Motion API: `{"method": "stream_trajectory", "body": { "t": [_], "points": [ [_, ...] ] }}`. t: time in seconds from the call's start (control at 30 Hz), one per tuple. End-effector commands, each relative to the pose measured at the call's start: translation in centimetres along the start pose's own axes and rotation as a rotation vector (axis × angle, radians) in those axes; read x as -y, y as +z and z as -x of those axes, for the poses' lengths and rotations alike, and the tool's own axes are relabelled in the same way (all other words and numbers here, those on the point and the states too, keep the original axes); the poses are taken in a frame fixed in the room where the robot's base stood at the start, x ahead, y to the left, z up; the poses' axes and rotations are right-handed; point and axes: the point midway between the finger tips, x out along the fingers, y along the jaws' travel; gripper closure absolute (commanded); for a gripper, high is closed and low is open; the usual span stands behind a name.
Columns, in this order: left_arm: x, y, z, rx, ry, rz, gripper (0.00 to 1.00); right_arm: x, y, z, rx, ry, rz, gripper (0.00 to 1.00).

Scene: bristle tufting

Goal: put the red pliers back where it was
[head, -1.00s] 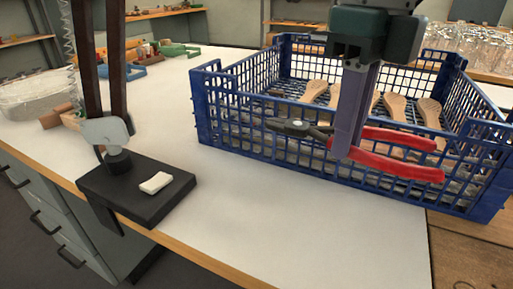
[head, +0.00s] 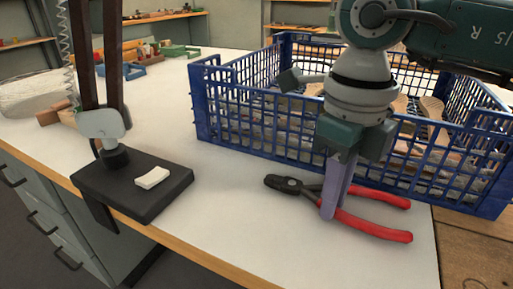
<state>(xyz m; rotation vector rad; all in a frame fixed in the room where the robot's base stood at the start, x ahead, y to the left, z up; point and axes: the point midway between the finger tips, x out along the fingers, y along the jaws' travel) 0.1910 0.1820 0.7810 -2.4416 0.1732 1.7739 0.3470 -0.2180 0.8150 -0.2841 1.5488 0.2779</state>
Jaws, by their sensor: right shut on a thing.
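The red pliers (head: 375,225) have red handles and a dark head that points left. They are at the white table's surface, in front of the blue crate; I cannot tell whether they touch it. My right gripper (head: 332,208) comes down from above and is shut on the pliers near the pivot, its fingers hiding part of them. My left gripper is not in view.
The blue crate (head: 232,142) holds several wooden-handled brushes and stands right behind the pliers. A black stand (head: 150,200) with a white block (head: 152,178) is at the left. The white tabletop (head: 225,205) between them is clear.

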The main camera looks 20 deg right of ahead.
Motion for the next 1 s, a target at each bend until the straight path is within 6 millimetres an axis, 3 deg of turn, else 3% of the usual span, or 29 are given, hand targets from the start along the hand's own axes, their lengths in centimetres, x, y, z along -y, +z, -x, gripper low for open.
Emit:
{"method": "stream_trajectory", "body": {
  "t": [0.07, 0.1, 0.33, 0.67, 1.0],
  "points": [
    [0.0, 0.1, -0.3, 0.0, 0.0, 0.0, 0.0, 0.0, 0.0, -0.4, 0.001, 0.0, 0.0, 1.0],
    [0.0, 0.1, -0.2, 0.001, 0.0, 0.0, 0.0, 0.0, 0.0, -0.2, 0.0, 0.0, 0.0, 0.78],
    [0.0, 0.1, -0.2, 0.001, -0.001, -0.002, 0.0, 0.0, 0.0, -0.2, 0.0, 0.0, 0.0, 0.53],
    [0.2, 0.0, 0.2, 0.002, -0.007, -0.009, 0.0, 0.0, 0.0, 0.5, 0.001, 0.0, 0.0, 0.53],
    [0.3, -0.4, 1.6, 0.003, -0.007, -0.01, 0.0, 0.1, 0.1, 7.5, 0.005, -0.001, 0.0, 0.53]
  ]
}}
